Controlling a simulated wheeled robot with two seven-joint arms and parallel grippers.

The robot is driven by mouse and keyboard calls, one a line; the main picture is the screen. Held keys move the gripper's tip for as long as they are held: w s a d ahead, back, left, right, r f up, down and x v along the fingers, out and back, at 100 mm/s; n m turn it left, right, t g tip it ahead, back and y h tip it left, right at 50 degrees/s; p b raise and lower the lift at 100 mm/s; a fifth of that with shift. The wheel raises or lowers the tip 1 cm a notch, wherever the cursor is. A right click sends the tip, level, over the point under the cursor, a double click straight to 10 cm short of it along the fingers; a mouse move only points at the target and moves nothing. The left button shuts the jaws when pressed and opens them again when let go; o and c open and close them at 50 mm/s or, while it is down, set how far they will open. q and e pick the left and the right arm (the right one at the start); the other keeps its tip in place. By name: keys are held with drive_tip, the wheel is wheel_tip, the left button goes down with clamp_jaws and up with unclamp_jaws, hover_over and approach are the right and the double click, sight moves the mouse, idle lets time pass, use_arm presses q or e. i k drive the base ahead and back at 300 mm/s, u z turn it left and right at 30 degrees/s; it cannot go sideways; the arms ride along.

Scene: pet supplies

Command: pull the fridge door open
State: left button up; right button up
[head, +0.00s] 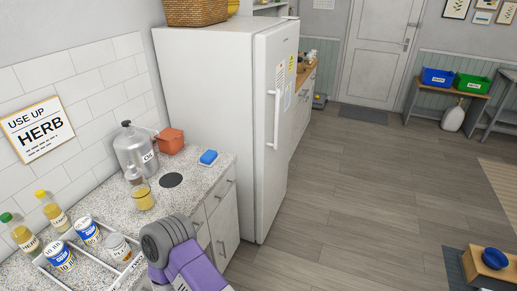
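A tall white fridge (205,90) stands past the end of the counter, its side facing me and its front facing right. The fridge door (263,150) appears shut against the body. A long white vertical handle (276,120) runs along the door, with nothing touching it. A purple and grey part of my own arm shows at the bottom, over the counter's front edge. Neither gripper is in view, so their states do not show.
Grey wood floor (345,205) is clear before the fridge. A blue bowl (495,258) sits on a low wooden stand at lower right.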

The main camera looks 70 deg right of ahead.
sight(276, 47)
drive_tip(key=z, duration=2.95)
drive_tip(key=i, duration=2.2)
drive_tip(key=u, duration=0.65)
